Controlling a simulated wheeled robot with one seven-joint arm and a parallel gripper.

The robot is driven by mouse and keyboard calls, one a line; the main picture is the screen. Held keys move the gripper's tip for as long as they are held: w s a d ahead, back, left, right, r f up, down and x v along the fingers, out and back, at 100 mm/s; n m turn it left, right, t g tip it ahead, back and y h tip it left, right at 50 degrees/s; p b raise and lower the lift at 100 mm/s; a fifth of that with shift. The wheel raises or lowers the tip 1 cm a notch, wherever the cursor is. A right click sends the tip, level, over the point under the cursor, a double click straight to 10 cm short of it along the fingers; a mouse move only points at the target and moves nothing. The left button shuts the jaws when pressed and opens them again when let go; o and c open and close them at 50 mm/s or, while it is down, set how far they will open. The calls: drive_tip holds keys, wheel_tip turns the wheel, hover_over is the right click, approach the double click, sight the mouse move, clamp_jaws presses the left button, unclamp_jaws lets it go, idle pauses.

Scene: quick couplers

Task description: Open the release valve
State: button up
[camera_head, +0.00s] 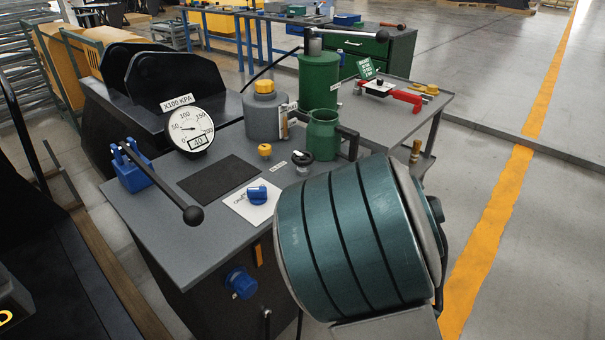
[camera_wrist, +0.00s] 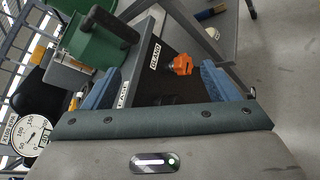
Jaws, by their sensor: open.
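I cannot read which knob is the release valve. A blue knob (camera_head: 257,194) sits on a white labelled plate (camera_head: 240,208) on the bench top. Another blue knob (camera_head: 241,283) is on the bench's front. An orange knob (camera_wrist: 182,64) shows in the wrist view on the bench's side, beside a label that seems to read GLAND (camera_wrist: 155,57). My gripper (camera_wrist: 160,85) is open, its blue fingers apart, with the orange knob seen between them, apart from both. In the head view my teal arm link hides the gripper.
The bench top (camera_head: 170,235) carries a pressure gauge (camera_head: 188,128), a black-knobbed lever (camera_head: 165,183), a grey bottle (camera_head: 265,115), a green jug (camera_head: 323,135) and small yellow (camera_head: 265,150) and black (camera_head: 302,156) knobs. A side table with a red tool (camera_head: 405,98) stands behind. Floor at right is clear.

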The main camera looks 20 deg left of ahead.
sight(300, 151)
drive_tip(key=s+a+n+t+y+b, duration=0.1)
drive_tip(key=s+a+n+y+b, duration=0.15)
drive_tip(key=a+n, duration=0.4)
drive_tip(key=s+a+n+y+b, duration=0.1)
drive_tip(key=a+n+y, duration=0.3)
drive_tip(key=a+n, duration=0.25)
drive_tip(key=shift+m, duration=0.3)
drive_tip(key=x, duration=0.9)
drive_tip(key=r+b+x, duration=0.1)
drive_tip(key=x, duration=0.4)
drive_tip(key=shift+a, duration=0.2)
drive_tip(key=c, duration=1)
